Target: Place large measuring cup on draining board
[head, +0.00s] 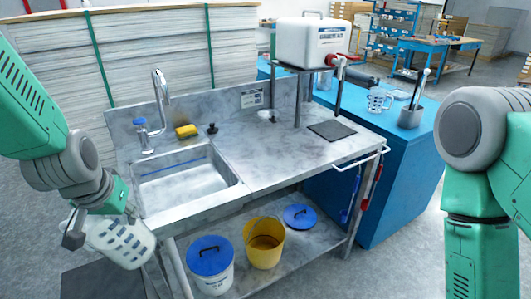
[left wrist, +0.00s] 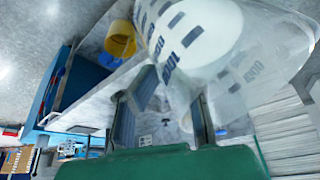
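The large measuring cup (head: 125,243) is clear with blue marks and hangs tilted in the air in front of the sink's left front corner. My left gripper (head: 78,222) is at the cup's upper left side and appears shut on it; the grip itself is partly hidden. In the left wrist view the cup (left wrist: 205,45) fills the top right, right beyond my left gripper's fingers (left wrist: 165,92). The draining board (head: 285,155) is the bare grey surface right of the sink basin. My right arm is at the right edge; its gripper is out of view.
The sink basin (head: 185,182) has a tap (head: 160,95), a yellow sponge (head: 186,130) and a stopper behind it. A white canister (head: 312,43) stands on a rack above a dark mat (head: 332,130). A smaller measuring cup (head: 378,101) stands on the blue counter. Buckets sit on the lower shelf.

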